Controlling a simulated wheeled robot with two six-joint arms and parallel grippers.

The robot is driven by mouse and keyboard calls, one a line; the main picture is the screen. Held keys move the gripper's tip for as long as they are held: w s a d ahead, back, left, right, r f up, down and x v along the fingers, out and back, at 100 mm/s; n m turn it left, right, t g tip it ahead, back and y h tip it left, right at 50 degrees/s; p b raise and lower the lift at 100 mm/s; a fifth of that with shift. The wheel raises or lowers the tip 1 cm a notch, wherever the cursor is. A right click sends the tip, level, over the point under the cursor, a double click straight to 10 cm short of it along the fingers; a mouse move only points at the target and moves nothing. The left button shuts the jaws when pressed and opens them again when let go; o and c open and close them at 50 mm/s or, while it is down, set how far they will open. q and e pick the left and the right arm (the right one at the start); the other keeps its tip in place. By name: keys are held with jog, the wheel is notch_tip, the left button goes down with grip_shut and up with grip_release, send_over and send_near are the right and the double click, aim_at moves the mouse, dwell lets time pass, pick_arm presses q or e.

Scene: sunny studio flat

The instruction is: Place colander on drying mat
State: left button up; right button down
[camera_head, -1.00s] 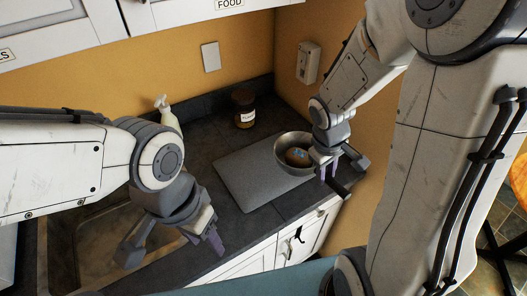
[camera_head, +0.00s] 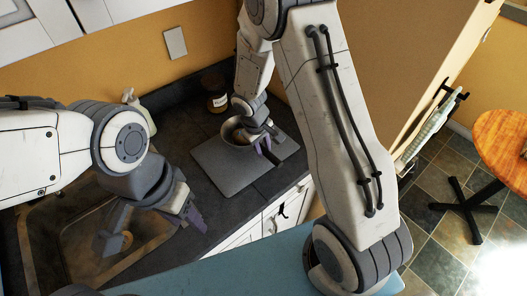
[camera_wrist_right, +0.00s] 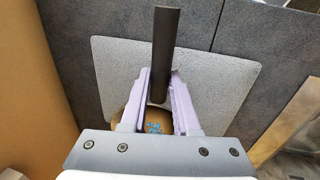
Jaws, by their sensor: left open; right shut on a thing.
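The colander (camera_head: 229,134) is a silver bowl with a dark handle; no holes can be made out. It is over the far part of the flat grey drying mat (camera_head: 232,182); I cannot tell whether it touches. A brown rounded thing with blue marks (camera_wrist_right: 152,119) shows in the bowl. My right gripper (camera_head: 264,144) is shut on the dark handle. In the right wrist view the handle (camera_wrist_right: 166,45) runs up between the pale purple fingers, with the mat (camera_wrist_right: 115,62) behind; the gripper hides most of the bowl. My left gripper (camera_head: 188,214) is open and empty by the sink.
A sink (camera_head: 70,225) lies at the left. A spray bottle (camera_head: 133,98) and a labelled brown jar (camera_head: 217,100) stand at the back of the dark counter. White cabinets (camera_head: 272,224) are below its front edge. A round wooden table (camera_head: 503,140) stands far right.

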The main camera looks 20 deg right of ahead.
notch_tip(320, 180, down, 2)
jog(key=shift+f, duration=0.2)
jog(key=c, duration=0.7)
grip_release()
jog(key=shift+o, duration=0.2)
